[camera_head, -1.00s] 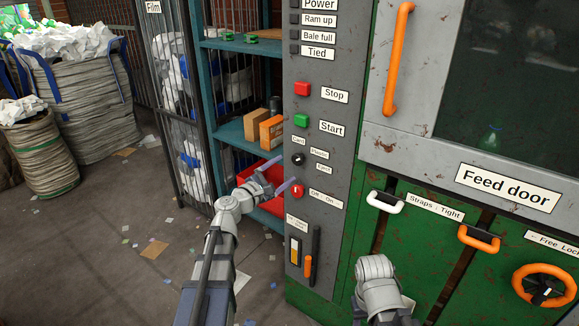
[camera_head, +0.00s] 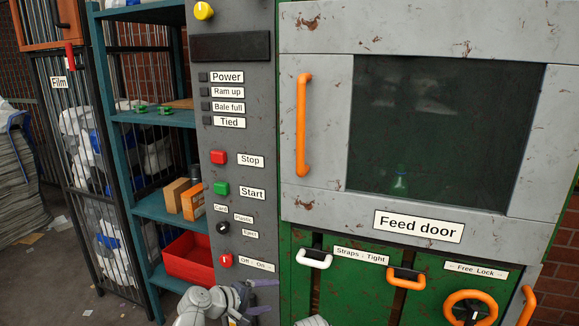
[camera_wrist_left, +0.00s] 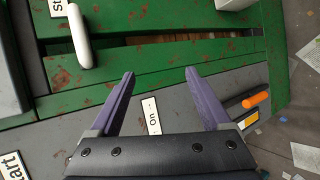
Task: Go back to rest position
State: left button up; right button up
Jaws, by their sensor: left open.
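My left gripper (camera_head: 264,297) is at the bottom of the head view, in front of the lower grey control panel (camera_head: 240,55). Its purple fingers are open and hold nothing. The left wrist view shows them spread (camera_wrist_left: 160,75), with the "Off - On" label (camera_wrist_left: 152,115) of the panel between them. The red Off-On knob (camera_head: 226,261) is up and left of the gripper in the head view. Only a small top part of my right arm shows at the bottom edge; my right gripper is out of view.
The green and grey baler with its Feed door (camera_head: 418,226), orange door handle (camera_head: 302,125) and orange wheel (camera_head: 470,309) fills the right. A teal shelf (camera_head: 160,205) with a red bin (camera_head: 188,260) stands left. Open floor shows at far left.

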pick_arm(q)
jog(key=s+d+f+m+g+y, duration=0.5)
jog(key=s+f+m, duration=0.35)
jog(key=s, duration=0.35)
jog(key=s+a+f+m+g+y, duration=0.3)
jog(key=s+m+y, duration=0.2)
jog(key=s, duration=0.3)
notch_tip(320, 180, up, 17)
jog(key=p, duration=1.7)
jog(key=shift+a, duration=0.4)
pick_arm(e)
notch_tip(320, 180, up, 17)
pick_arm(q)
jog(key=shift+f, duration=0.1)
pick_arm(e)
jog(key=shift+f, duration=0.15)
